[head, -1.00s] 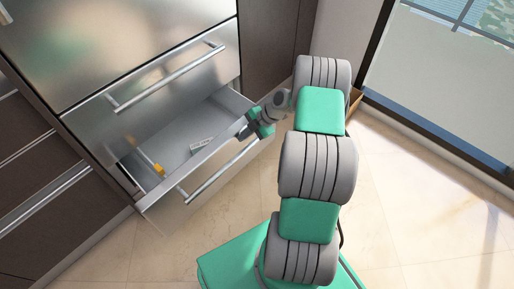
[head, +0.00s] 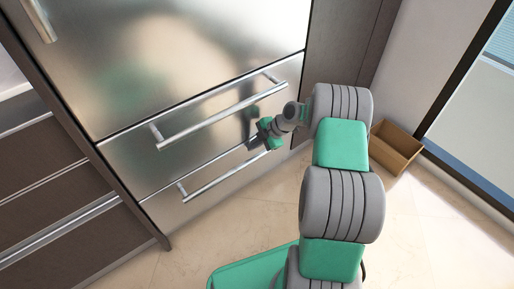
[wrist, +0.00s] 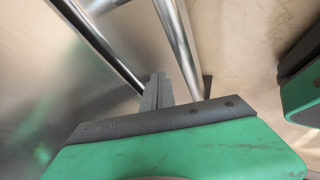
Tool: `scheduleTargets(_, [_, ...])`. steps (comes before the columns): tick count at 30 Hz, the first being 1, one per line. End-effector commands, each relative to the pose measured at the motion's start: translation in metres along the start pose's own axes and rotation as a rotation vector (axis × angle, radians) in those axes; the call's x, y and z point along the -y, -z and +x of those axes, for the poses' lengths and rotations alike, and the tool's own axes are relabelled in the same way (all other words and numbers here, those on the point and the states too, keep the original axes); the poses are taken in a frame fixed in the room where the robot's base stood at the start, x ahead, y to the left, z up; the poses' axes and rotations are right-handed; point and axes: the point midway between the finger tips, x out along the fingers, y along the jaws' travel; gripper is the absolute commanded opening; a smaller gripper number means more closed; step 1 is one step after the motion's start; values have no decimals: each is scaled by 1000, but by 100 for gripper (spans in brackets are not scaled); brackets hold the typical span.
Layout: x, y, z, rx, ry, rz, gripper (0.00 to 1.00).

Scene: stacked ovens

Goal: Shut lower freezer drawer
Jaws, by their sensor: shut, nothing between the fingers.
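The lower freezer drawer (head: 165,208) is a steel front at the bottom of the tall steel unit in the head view. Its front looks flush with the unit, and its inside is hidden. Its bar handle (head: 222,179) runs across the front and also shows in the wrist view (wrist: 178,40). My gripper (head: 254,141) is shut and empty, at the drawer front near the right end of this handle. In the wrist view its fingers (wrist: 156,88) point at the steel front beside the handle; whether they touch it I cannot tell.
The upper drawer (head: 130,158) with its own handle (head: 220,106) is closed just above. Dark cabinet drawers (head: 50,205) stand at the left. An open cardboard box (head: 394,148) sits on the floor at the right, near the window. The tiled floor in front is clear.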

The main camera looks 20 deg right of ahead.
Motion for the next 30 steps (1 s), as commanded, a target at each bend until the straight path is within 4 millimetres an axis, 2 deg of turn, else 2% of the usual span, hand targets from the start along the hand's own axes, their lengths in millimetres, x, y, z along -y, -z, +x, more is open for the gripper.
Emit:
scheduleTargets(17, [-6,3,3,2,-6,-7,0])
scheduleTargets(21, [0,3,-2,1,-4,-8,0])
scheduleTargets(26, [25,1,-16,-2,5,-1,0])
scheduleTargets(27, [20,2,-36,2,1,-2,0])
scheduleTargets(30, [20,2,-64,1,4,-2,0])
